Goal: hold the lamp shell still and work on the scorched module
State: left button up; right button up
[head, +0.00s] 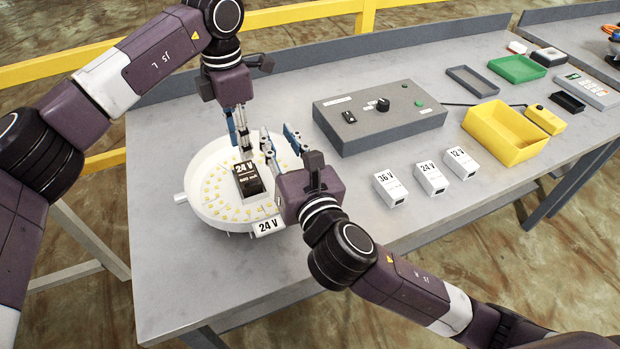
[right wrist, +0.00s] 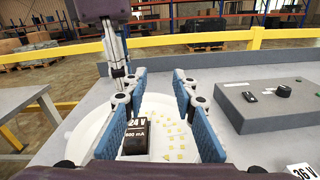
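The lamp shell (head: 204,208) is a white round bowl with small yellow LEDs, a side stub and a 24 V tag (head: 268,226) on its near rim. The scorched module (head: 249,182), dark with a 24 V label, sits inside it and also shows in the right wrist view (right wrist: 134,140). My left gripper (head: 243,150) points down at the shell's far rim, its fingers close together and apparently shut on it; the fingertips are partly hidden. My right gripper (head: 277,140) is open and empty above the shell's right side. In the right wrist view its fingers are spread wide.
White modules marked 36 V (head: 391,189), 24 V (head: 431,179) and 12 V (head: 461,163) stand in a row at right. A grey control box (head: 378,128) lies behind them. A yellow bin (head: 504,133), a green tray (head: 517,69) and a dark tray (head: 472,82) are farther right.

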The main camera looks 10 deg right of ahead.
jog(key=s+d+f+m+g+h, duration=0.25)
jog(key=d+f+h, duration=0.25)
jog(key=f, duration=0.5)
jog(key=shift+n+g, duration=0.35)
jog(key=shift+g, duration=0.2)
jog(key=x, duration=0.8)
jog(key=shift+w+d+f, duration=0.1)
jog(key=shift+w+d, duration=0.1)
jog(key=shift+d, duration=0.05)
grip_shut()
